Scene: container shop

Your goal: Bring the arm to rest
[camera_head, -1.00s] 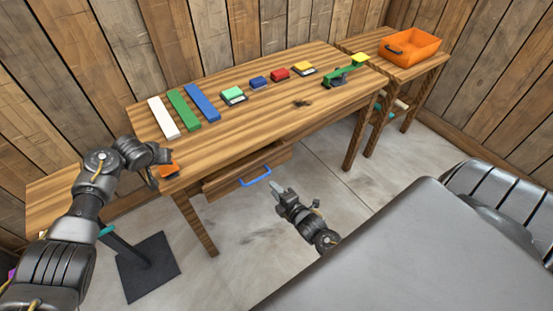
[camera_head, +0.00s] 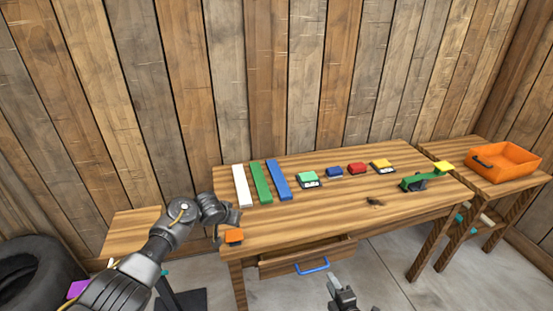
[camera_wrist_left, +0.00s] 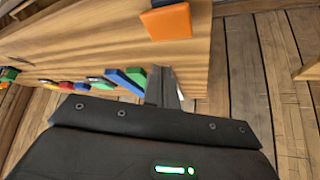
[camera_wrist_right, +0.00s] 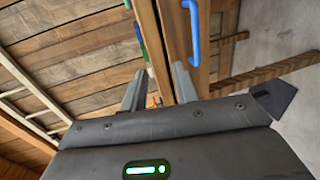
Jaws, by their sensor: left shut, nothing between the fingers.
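My left arm comes in from the left in the head view. Its gripper (camera_head: 234,215) is at the table's front left corner, close to an orange block (camera_head: 234,237). In the left wrist view its fingers (camera_wrist_left: 165,80) are together with nothing between them, and the orange block (camera_wrist_left: 166,22) lies beyond them. My right gripper (camera_head: 335,284) is low in front of the table, below the blue drawer handle (camera_head: 312,265). In the right wrist view its fingers (camera_wrist_right: 158,78) stand apart and look empty.
The wooden table (camera_head: 330,212) holds white (camera_head: 242,186), green (camera_head: 261,182) and blue (camera_head: 278,180) bars, several small coloured items and a green tool (camera_head: 418,182). An orange bin (camera_head: 505,162) sits on a side table. A drawer (camera_head: 290,262) is under the tabletop. A tyre (camera_head: 40,270) stands at left.

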